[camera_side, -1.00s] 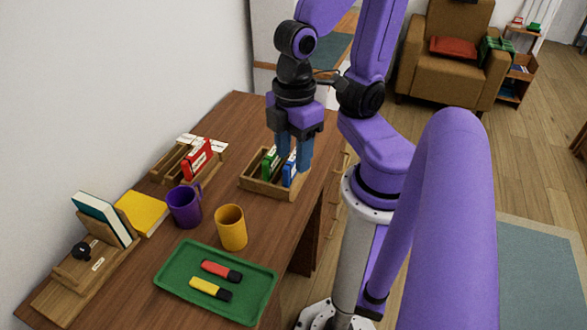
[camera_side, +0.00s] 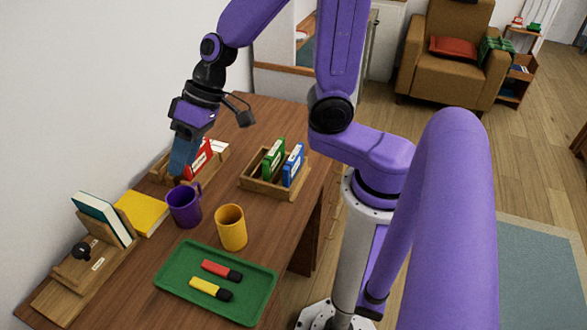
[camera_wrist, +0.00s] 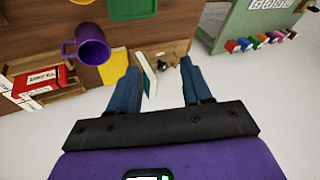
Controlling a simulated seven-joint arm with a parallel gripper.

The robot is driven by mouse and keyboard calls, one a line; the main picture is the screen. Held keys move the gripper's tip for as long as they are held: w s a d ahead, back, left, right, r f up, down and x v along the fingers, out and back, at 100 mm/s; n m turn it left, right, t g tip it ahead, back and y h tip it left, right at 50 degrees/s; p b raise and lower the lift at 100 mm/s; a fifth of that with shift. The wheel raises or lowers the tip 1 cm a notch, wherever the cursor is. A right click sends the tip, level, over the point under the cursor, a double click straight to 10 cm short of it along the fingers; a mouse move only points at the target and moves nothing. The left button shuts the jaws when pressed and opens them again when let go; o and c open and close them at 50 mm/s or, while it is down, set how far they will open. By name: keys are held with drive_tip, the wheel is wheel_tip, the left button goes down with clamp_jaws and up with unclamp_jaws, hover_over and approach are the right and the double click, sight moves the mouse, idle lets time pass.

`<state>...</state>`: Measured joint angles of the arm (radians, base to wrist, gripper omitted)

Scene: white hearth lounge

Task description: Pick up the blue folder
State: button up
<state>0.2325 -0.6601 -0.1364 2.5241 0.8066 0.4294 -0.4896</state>
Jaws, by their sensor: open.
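The blue folder (camera_side: 293,165) stands upright in a wooden box (camera_side: 259,186) on the desk, beside a green folder (camera_side: 273,159). It does not show in the wrist view. My gripper (camera_side: 181,168) is open and up to the left of that box, in front of a red folder (camera_side: 203,155) and over the desk's left side. In the wrist view my gripper's fingers (camera_wrist: 160,88) are apart with nothing held. A teal book (camera_wrist: 148,75) shows beyond them.
A purple mug (camera_side: 184,208) and a yellow mug (camera_side: 231,228) stand between the boxes and a green tray (camera_side: 250,290) with two markers. A yellow book (camera_side: 141,213) lies by a wooden stand at left. The wall is close behind.

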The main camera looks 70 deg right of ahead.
drive_tip(key=w+d+m+t+h, duration=0.2)
drive_tip(key=w+d+m+t, duration=0.1)
drive_tip(key=w+d+m, duration=0.3)
drive_tip(key=m+g+h, duration=0.6)
drive_tip(key=m+h, duration=0.2)
drive_tip(key=m, duration=0.7)
approach(293, 156)
drive_tip(key=shift+s+x, duration=0.15)
drive_tip(key=shift+x, duration=0.85)
drive_tip(key=shift+s+x, duration=0.15)
drive_tip(key=shift+x, duration=0.85)
drive_tip(key=shift+w+x, duration=0.15)
drive_tip(key=shift+x, duration=2)
drive_tip(key=shift+w+x, duration=0.15)
drive_tip(key=shift+x, duration=2)
drive_tip(key=shift+d+f, duration=0.1)
drive_tip(key=shift+f, duration=0.1)
drive_tip(key=shift+c, duration=0.3)
clamp_jaws()
